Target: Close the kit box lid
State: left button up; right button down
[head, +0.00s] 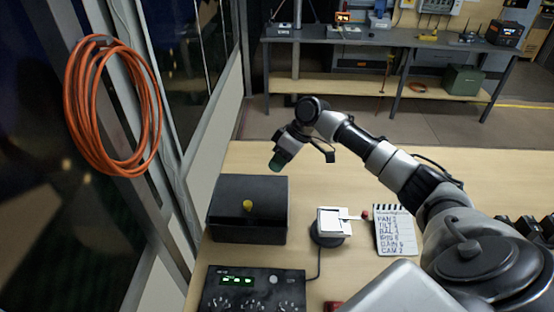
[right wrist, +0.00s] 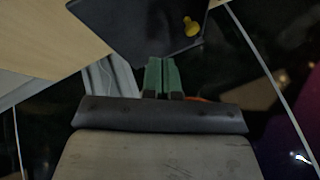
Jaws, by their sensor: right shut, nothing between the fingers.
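The kit box (head: 226,228) is a black box at the left of the wooden table. Its lid (head: 265,190) looks flat and down over the box, with a yellow knob (head: 248,206) on it. The lid also shows in the right wrist view (right wrist: 150,22), with the knob (right wrist: 191,27) near its right. My right gripper (head: 277,162) has green fingers, shut and empty. It is beyond the box's far right corner, apparently above table height. In the right wrist view its fingertips (right wrist: 163,62) overlap the lid's edge; I cannot tell whether they touch. My left gripper is out of view.
A control panel (head: 255,290) lies in front of the box. A white device on a dark round base (head: 330,225) and a notepad (head: 395,230) are to the right. An orange cable coil (head: 85,105) hangs at left. A grey bench (head: 400,38) stands behind.

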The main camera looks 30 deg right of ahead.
aim_at(257, 202)
jog(key=p+x, duration=0.2)
jog(key=x, duration=0.4)
jog(key=shift+a+r, duration=0.15)
jog(key=shift+r, duration=0.05)
jog(key=a, duration=0.1)
jog(key=a+p, duration=0.1)
jog(key=s+a+f+p, duration=0.1)
jog(key=shift+s+a+f+p, duration=0.2)
jog(key=shift+s+a+p, duration=0.1)
jog(key=shift+s, duration=0.05)
jog(key=shift+f, duration=0.1)
jog(key=shift+w, duration=0.1)
